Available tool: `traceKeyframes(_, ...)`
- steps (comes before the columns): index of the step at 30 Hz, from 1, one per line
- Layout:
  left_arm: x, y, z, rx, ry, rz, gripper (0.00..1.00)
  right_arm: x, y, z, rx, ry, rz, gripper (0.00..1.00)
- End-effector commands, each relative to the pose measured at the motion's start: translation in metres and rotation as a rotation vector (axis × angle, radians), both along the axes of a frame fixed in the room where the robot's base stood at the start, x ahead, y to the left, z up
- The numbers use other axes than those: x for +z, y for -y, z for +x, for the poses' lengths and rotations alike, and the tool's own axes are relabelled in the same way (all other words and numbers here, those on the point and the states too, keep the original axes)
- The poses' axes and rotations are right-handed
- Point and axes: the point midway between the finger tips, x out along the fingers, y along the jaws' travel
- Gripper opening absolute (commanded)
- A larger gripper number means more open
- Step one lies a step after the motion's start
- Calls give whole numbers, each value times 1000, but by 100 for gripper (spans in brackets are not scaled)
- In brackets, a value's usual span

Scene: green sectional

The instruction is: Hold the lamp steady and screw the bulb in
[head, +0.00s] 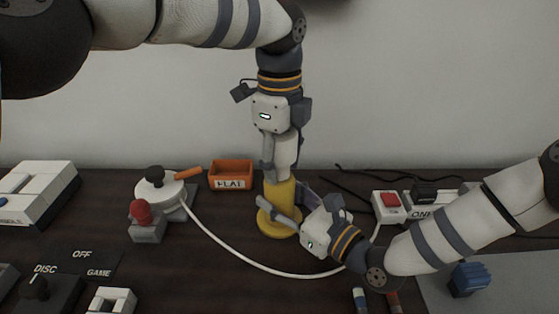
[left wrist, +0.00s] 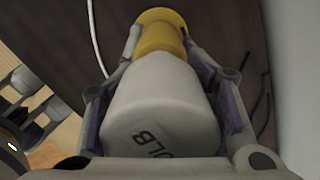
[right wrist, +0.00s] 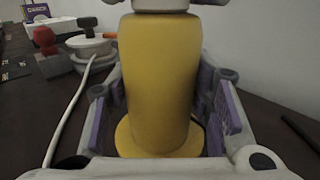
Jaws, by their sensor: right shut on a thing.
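The yellow lamp (head: 281,190) stands upright on the dark table, its round base (head: 283,230) on the tabletop. The white bulb (left wrist: 160,105), lettered on its side, sits at the lamp's top, in line with it; how deep its thread sits is hidden. My left gripper (head: 278,165) points straight down from above with its fingers on either side of the bulb; whether the pads press on it is unclear. My right gripper (head: 290,212) reaches in low from the right and is shut on the lamp's body, which also fills the right wrist view (right wrist: 160,85).
A white cable (head: 245,260) curves across the table from a round white device (head: 160,190) toward the right. An orange tray (head: 231,175) stands behind left of the lamp. A red-button box (head: 147,222) and a red-switch box (head: 390,206) flank the work area.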

Motion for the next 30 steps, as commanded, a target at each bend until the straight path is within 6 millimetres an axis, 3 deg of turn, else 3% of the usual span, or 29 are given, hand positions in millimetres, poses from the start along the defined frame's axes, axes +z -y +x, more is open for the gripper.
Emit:
traceKeyframes(1,1,0,1,1,2,0,60,0,0,0,1,1,1,0)
traceKeyframes(3,1,0,0,2,2,0,71,0,0,0,1,1,1,0)
traceKeyframes(11,1,0,0,3,1,0,71,0,0,0,1,1,1,0)
traceKeyframes(21,42,0,0,3,2,0,71,0,0,0,1,1,1,0)
traceKeyframes(30,45,0,0,3,0,0,69,0,0,0,0,1,1,0)
